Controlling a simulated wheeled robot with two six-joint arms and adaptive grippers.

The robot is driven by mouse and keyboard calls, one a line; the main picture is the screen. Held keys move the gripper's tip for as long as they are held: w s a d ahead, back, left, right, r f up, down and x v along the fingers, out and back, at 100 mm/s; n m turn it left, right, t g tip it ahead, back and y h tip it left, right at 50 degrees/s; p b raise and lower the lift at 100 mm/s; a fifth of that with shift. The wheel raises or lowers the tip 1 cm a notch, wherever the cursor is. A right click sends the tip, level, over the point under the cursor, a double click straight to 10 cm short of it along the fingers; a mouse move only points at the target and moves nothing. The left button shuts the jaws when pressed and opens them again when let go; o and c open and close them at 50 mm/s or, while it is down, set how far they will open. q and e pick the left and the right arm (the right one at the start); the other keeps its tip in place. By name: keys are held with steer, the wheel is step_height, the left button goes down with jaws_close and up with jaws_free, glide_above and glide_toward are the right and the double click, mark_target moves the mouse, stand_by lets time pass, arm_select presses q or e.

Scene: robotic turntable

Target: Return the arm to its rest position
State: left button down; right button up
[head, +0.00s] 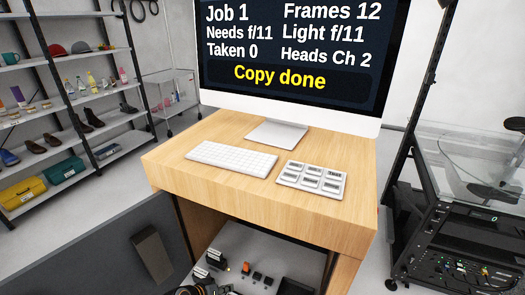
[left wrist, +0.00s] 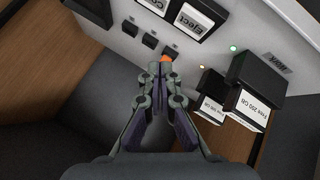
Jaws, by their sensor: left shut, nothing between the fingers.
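My left gripper (left wrist: 163,70) is shut and empty in the left wrist view. Its fingertips are in front of a small orange part (left wrist: 166,58) on a pale panel (left wrist: 205,60); whether they touch it I cannot tell. In the head view only a dark piece of this arm (head: 188,290) shows at the bottom edge, below the desk top. My right gripper is in neither view.
The panel carries an "Eject" label (left wrist: 194,22), a green light (left wrist: 233,48) and dark card blocks (left wrist: 258,72). Above it is a wooden desk (head: 250,210) with a keyboard (head: 231,157), a keypad (head: 311,178) and a monitor (head: 290,102) reading "Copy done". Shelves (head: 60,100) stand left, a rack (head: 465,215) right.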

arm_select(q)
steer(key=s+a+r+m+g+y, duration=0.1)
steer(key=s+a+r+g+y, duration=0.2)
steer(key=s+r, duration=0.5)
steer(key=s+a+r+m+y, duration=0.1)
steer(key=s+a+r+y, duration=0.4)
steer(key=s, duration=0.6)
steer(key=a+f+g+h, duration=0.1)
steer(key=a+f+g, duration=0.15)
steer(key=f, duration=2.05)
steer(key=s+a+f, duration=0.2)
steer(key=s+f, duration=1.6)
steer(key=s, duration=0.2)
steer(key=shift+f+n+h, duration=0.15)
steer(key=shift+n+h, duration=0.15)
steer(key=shift+s, duration=0.1)
